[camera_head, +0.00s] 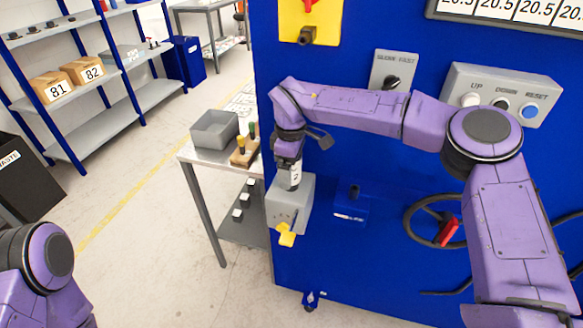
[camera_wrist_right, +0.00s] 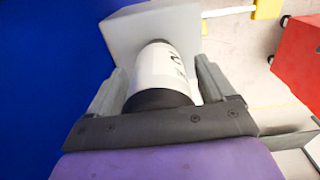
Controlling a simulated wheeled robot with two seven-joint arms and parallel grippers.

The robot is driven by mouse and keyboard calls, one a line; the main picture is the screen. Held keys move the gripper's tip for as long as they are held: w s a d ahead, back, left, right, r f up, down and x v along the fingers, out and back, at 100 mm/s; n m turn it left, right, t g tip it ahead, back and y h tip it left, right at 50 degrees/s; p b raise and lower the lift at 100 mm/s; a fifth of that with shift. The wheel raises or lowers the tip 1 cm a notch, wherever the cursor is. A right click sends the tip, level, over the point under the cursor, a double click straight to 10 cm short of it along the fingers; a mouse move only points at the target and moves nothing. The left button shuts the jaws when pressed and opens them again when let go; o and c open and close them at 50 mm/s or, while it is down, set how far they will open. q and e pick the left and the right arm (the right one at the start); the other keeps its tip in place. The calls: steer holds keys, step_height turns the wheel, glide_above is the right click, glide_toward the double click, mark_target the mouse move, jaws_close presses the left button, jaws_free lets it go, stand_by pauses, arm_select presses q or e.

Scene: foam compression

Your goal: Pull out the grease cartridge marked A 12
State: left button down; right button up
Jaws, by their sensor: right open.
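A white cartridge (camera_head: 295,176) with a dark end stands in a grey holder box (camera_head: 283,206) on the side of the blue machine. Only a "2" reads on its label in the head view. In the right wrist view, the cartridge (camera_wrist_right: 160,66) rises from the grey box (camera_wrist_right: 125,38), its label turned and partly cut off. My right gripper (camera_wrist_right: 164,92) is open, with one finger on each side of the cartridge and gaps on both sides. It also shows at the box in the head view (camera_head: 291,165). My left gripper is outside the view.
A yellow latch (camera_head: 287,234) sticks out of the box front. A blue block (camera_head: 350,205) and a handwheel (camera_head: 432,222) are to the right. A small table (camera_head: 208,158) with a grey bin (camera_head: 214,130) stands left of the machine. Floor is free farther left.

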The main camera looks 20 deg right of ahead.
steer(key=shift+s+f+b, duration=0.35)
steer(key=shift+f, duration=0.4)
steer(key=c, duration=1.4)
steer(key=shift+w+r, duration=0.1)
steer(key=shift+r, duration=0.05)
steer(key=shift+w+r+p, duration=0.2)
steer(key=shift+r+p, duration=0.2)
steer(key=shift+r, duration=0.15)
steer(key=shift+w+r+p, duration=0.15)
steer(key=shift+r+p, duration=0.2)
steer(key=shift+r, duration=0.15)
steer(key=shift+s+d+r, duration=0.1)
steer(key=shift+r, duration=0.65)
steer(key=shift+r+p, duration=0.45)
steer(key=shift+p, duration=0.05)
steer(key=shift+r+p, duration=0.45)
steer(key=shift+r, duration=0.5)
